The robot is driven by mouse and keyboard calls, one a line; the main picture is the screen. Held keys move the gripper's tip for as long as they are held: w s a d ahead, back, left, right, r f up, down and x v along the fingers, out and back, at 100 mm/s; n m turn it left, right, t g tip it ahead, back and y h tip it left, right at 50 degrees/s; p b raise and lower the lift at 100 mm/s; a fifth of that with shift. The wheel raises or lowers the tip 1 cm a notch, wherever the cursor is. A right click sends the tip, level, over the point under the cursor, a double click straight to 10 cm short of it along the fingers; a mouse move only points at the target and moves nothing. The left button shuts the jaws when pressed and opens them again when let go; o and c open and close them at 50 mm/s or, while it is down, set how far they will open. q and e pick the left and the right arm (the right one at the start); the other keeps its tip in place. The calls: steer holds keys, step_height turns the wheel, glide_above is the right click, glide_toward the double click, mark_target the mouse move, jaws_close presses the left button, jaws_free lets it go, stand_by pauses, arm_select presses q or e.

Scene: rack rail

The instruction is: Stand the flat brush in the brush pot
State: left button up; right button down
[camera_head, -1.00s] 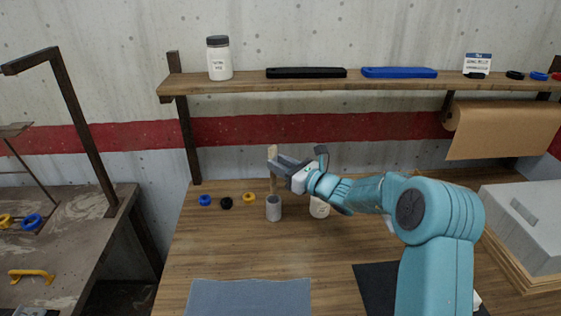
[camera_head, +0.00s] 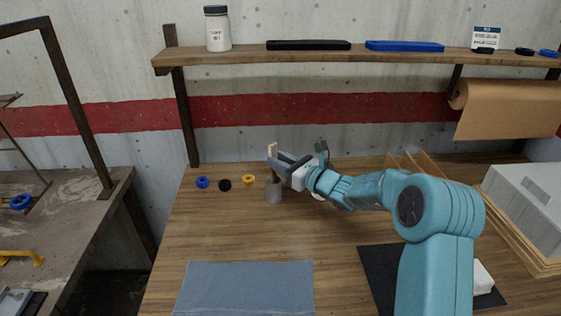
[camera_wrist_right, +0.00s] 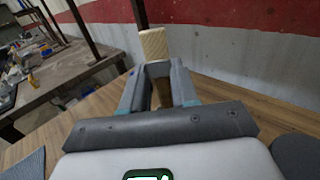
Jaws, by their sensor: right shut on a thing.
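The flat brush (camera_head: 272,149) is upright with its pale bristle end on top. My right gripper (camera_head: 274,160) is shut on it, above the brush pot. The brush pot (camera_head: 274,193) is a small grey cylinder standing on the wooden bench. The brush's lower part reaches down to the pot's mouth and appears to be inside it; how deep is hidden. In the right wrist view the brush's pale end (camera_wrist_right: 153,43) rises beyond the fingertips (camera_wrist_right: 160,68), and the pot is hidden. My left gripper is not in view.
Blue (camera_head: 202,182), black (camera_head: 224,185) and yellow (camera_head: 249,180) rings lie left of the pot. A pale container (camera_head: 318,196) is partly hidden behind my right arm. A blue-grey mat (camera_head: 247,289) lies in front. A shelf (camera_head: 350,56) runs above. The bench between pot and mat is clear.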

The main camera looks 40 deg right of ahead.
steer(key=c, duration=0.8)
jaws_free()
steer(key=shift+s, duration=0.1)
steer(key=b+v, duration=0.2)
steer(key=v, duration=1.4)
steer(key=shift+d, duration=0.15)
steer(key=shift+r, duration=0.15)
